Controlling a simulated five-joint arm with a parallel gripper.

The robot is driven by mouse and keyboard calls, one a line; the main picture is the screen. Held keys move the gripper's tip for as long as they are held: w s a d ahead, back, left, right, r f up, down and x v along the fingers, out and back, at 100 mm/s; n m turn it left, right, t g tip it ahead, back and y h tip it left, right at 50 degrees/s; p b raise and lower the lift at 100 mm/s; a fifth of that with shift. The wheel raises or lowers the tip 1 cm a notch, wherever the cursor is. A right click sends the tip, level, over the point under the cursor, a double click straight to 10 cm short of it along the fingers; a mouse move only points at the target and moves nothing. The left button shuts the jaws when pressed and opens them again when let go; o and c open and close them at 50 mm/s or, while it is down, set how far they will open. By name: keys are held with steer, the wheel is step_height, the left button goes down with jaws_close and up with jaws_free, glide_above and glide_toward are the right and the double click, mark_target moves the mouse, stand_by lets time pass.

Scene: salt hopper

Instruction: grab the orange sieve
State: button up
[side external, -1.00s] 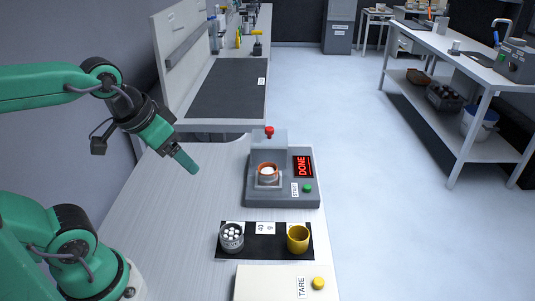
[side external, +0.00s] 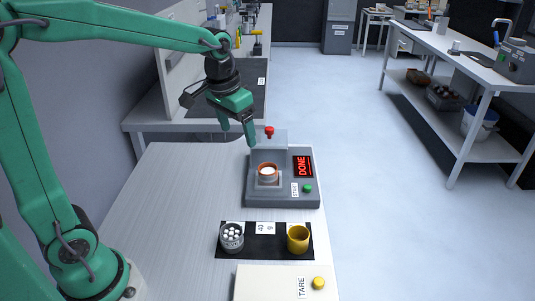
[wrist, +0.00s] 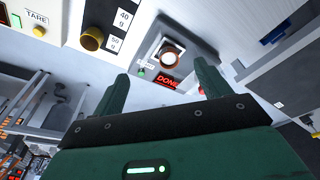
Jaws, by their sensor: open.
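The orange sieve (side external: 268,167) is a small round cup with an orange rim and white contents. It sits on the grey machine (side external: 281,196), whose red display (side external: 303,167) reads DONE. In the wrist view the sieve (wrist: 169,56) shows beyond the fingertips, between them and above the display. My gripper (side external: 238,137) is open and empty, pointing down, above and to the left of the sieve in the side view. Its two green fingers (wrist: 160,82) show apart in the wrist view. Nothing hides the sieve's rim.
A red knob (side external: 269,131) stands at the machine's back. In front, a black mat (side external: 265,251) holds a grey cup of white balls (side external: 231,238) and a yellow cup (side external: 298,239). A cream TARE box (side external: 262,284) is at the front edge. The table's left side is clear.

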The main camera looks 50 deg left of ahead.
mark_target(268, 168)
steer(key=w+f, duration=0.3)
steer(key=w+a+f+g, duration=0.1)
steer(key=w+f, duration=0.3)
steer(key=w+f+g, duration=0.1)
steer(key=w+f, duration=0.2)
steer(key=w, duration=0.1)
steer(key=shift+a+f, duration=0.15)
steer(key=shift+f, duration=0.05)
steer(key=shift+f, duration=0.1)
steer(key=shift+f, duration=1.2)
steer(key=shift+f, duration=0.1)
steer(key=shift+f, duration=2.5)
steer(key=shift+c, duration=0.5)
steer(key=c, duration=1.1)
